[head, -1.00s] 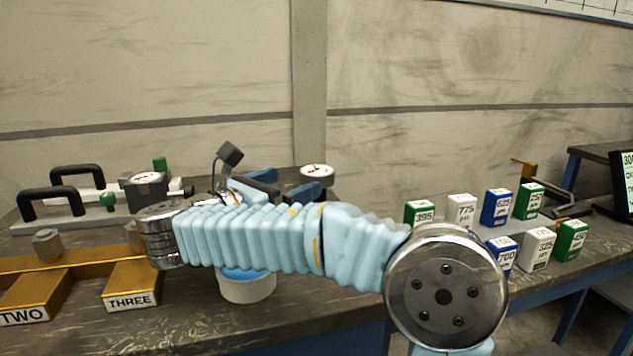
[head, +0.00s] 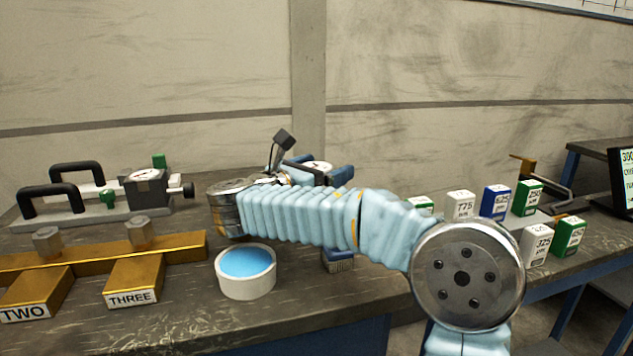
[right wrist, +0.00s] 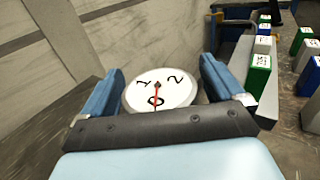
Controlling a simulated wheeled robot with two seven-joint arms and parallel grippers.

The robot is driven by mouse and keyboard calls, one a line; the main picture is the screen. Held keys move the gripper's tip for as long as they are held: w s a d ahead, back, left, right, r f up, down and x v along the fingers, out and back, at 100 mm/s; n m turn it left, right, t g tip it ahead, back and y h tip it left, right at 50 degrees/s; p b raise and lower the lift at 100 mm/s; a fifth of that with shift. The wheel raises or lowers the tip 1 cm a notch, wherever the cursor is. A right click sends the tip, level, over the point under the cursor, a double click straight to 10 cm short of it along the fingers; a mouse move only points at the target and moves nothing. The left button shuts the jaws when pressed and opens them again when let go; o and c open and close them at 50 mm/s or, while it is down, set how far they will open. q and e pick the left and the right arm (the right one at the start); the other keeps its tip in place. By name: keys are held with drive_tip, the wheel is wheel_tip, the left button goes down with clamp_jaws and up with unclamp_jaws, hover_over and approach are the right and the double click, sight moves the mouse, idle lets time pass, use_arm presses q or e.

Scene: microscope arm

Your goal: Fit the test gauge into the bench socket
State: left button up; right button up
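The test gauge, a round white dial (head: 318,166), stands at the back of the bench; the right wrist view shows its face (right wrist: 158,90) with 0, 1, 2 and a red needle. My right gripper (head: 320,168) has its two blue fingers on either side of the dial, spread apart; in the right wrist view (right wrist: 162,85) a gap shows beside the right finger. The gauge's lower part is hidden by my gripper and arm. Steel hex fittings (head: 140,232) stand on a brass manifold (head: 90,257); I cannot tell which part is the bench socket. My left gripper is out of view.
A white tub with blue contents (head: 246,272) and a brush (head: 340,262) are near my right forearm. A grey block with another dial (head: 146,187) and black handles (head: 52,200) is at left. Several numbered boxes (head: 497,205) stand at right.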

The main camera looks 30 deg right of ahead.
drive_tip(key=c, duration=1)
